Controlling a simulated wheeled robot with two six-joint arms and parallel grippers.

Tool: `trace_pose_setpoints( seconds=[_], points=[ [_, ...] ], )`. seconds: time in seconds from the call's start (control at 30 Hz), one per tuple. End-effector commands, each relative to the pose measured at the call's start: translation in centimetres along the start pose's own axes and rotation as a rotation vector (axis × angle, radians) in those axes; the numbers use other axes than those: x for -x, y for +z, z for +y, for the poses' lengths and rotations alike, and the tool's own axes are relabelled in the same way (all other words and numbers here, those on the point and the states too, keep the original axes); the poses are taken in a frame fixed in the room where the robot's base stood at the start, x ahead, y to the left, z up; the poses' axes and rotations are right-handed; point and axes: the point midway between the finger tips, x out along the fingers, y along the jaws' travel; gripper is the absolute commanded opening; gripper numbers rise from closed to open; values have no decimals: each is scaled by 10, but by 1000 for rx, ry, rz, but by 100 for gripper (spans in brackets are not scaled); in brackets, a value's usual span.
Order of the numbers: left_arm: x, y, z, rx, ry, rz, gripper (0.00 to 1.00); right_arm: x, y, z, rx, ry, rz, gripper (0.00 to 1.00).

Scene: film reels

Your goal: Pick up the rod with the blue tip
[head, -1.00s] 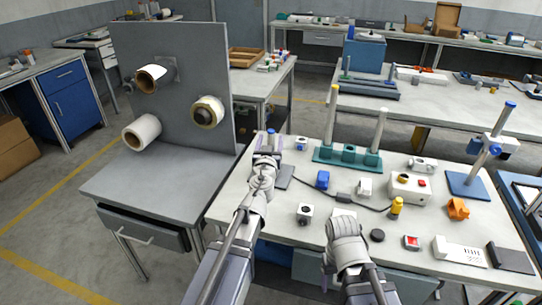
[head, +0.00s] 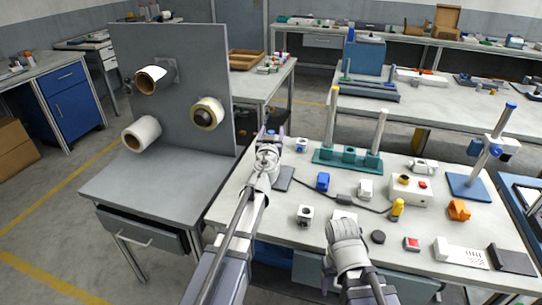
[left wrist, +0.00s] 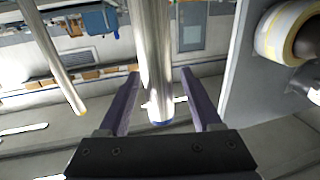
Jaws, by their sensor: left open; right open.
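A pale metal rod with a blue tip (left wrist: 160,122) shows in the left wrist view, running between the two purple fingers of my left gripper (left wrist: 160,95). The gripper is open, one finger on each side of the rod, with gaps between.
A green stand (head: 347,158) holds a yellow-tipped rod (head: 331,115) and another pale rod (head: 379,130). A grey panel (head: 180,85) with reels stands left. Several small parts and a cable lie on the table; a blue-based clamp stand (head: 468,185) is at right.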

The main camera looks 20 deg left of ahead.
Motion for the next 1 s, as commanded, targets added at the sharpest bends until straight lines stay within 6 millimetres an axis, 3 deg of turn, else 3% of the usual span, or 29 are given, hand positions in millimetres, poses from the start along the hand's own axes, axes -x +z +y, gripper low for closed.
trace_pose_setpoints(
  seconds=[0.07,0.63,1.0],
  points=[
    [0,0,0,0,0,0,64,0,0,0,0,0,0,72],
    [1,0,0,0,0,0,0,0,0,0,0,0,0,72],
    [1,0,0,0,0,0,0,0,0,0,0,0,0,72]
  ],
)
